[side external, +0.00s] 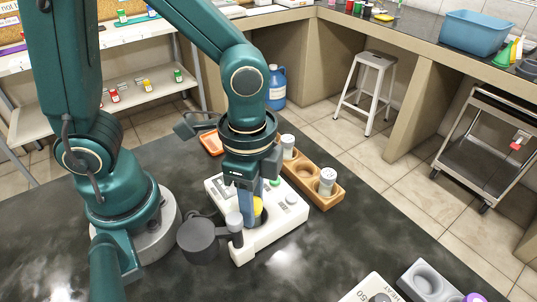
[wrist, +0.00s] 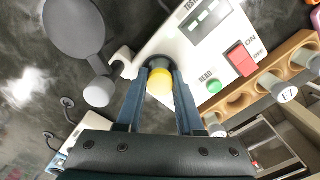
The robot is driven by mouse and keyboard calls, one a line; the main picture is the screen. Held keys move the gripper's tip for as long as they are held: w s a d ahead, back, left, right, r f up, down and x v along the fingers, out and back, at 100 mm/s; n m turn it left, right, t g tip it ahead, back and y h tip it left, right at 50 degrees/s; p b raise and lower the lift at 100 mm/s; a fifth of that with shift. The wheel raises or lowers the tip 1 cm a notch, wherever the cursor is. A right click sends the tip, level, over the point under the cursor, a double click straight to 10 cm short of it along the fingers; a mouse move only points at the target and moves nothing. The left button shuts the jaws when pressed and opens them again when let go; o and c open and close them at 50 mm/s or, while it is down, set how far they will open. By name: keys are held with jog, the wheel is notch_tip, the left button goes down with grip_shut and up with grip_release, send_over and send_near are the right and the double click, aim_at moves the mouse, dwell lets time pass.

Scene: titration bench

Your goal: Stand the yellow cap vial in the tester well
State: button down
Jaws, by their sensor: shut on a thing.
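The yellow cap vial shows mostly as its yellow cap (side external: 257,206), between my gripper's fingers; the cap also shows in the wrist view (wrist: 160,82). My gripper (wrist: 158,75) is shut on the vial from above, with blue fingers on both sides. The white tester (side external: 270,232) lies under the gripper; its dark round well (wrist: 128,68) shows at the vial's end. The vial's lower part is hidden, so I cannot tell how deep it sits in the well.
A grey round lid on an arm (side external: 198,240) stands open beside the well. A wooden rack (side external: 325,203) with grey-capped vials (side external: 327,180) stands behind the tester. The tester has a red switch (wrist: 241,58) and green button (wrist: 213,87). Dark bench is free at front left.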

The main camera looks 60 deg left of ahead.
jog(key=shift+c, duration=0.3)
grip_release()
jog(key=shift+r, duration=2.95)
jog(key=shift+w+a+r, duration=0.1)
jog(key=shift+r, duration=0.05)
jog(key=s+a+r+n+t, duration=0.1)
jog(key=a+r+n+t, duration=0.3)
jog(key=a+n, duration=0.3)
jog(key=n+t, duration=0.1)
jog(key=n, duration=0.2)
jog(key=shift+a+r+t, duration=0.15)
jog(key=shift+r+t, duration=0.05)
jog(key=shift+t, duration=0.1)
